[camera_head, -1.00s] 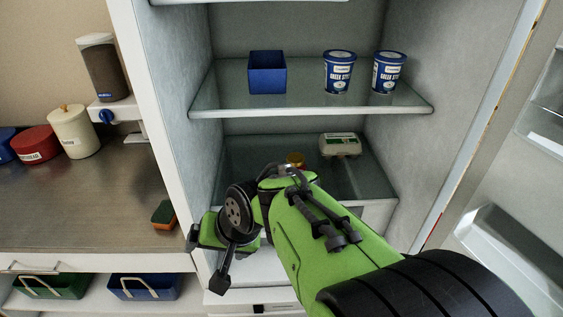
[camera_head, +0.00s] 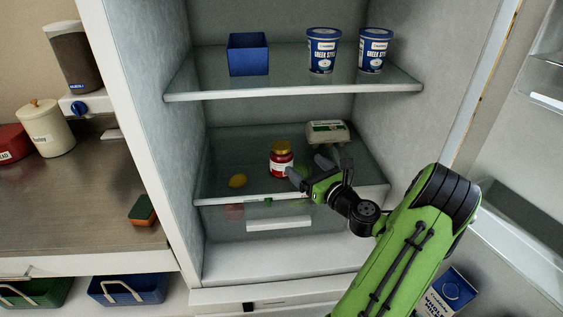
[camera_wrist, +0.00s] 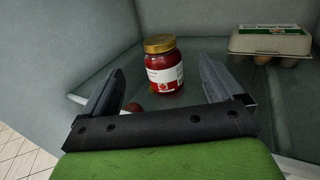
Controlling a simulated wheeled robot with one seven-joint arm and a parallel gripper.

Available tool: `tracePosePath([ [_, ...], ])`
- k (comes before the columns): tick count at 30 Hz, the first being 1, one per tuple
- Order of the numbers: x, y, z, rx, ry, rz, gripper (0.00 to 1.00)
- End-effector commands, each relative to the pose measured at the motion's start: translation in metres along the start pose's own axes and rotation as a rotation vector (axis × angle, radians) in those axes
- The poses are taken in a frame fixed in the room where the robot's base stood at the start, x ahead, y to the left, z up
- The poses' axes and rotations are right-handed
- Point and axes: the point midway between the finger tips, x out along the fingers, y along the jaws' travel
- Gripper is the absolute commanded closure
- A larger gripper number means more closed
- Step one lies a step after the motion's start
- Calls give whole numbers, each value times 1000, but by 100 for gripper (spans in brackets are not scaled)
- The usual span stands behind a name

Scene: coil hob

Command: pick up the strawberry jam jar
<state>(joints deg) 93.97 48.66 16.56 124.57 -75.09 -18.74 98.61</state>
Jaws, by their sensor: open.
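The strawberry jam jar (camera_head: 281,159) is red with a gold lid and a white label. It stands upright on the lower glass shelf of the open fridge. In the wrist view the jar (camera_wrist: 164,68) stands beyond my gripper (camera_wrist: 165,85), in line with the gap between the two fingers. My gripper (camera_head: 308,172) is open and empty. In the head view it reaches in from the right, with its fingertips close to the jar's right side. I cannot tell whether a finger touches the jar.
An egg carton (camera_head: 327,132) sits behind and to the right. The upper shelf (camera_head: 290,91) holds a blue box (camera_head: 248,54) and two yogurt tubs. The open fridge door (camera_head: 515,190) is at right.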

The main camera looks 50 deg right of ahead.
Motion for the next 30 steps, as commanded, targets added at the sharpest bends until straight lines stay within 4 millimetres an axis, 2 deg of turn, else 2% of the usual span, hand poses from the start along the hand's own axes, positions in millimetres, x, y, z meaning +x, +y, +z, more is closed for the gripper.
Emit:
tracePosePath([
  [3, 32, 3, 1, -8, -2, 10, 6],
  [9, 78, 3, 1, -9, 0, 9, 6],
  [14, 97, 3, 0, -9, 1, 7, 6],
  [19, 129, 3, 0, -11, 1, 8, 6],
  [23, 143, 2, 1, -8, 2, 7, 6],
  [29, 144, 2, 1, -7, 3, 5, 6],
  [30, 143, 2, 1, -7, 3, 6, 12],
])
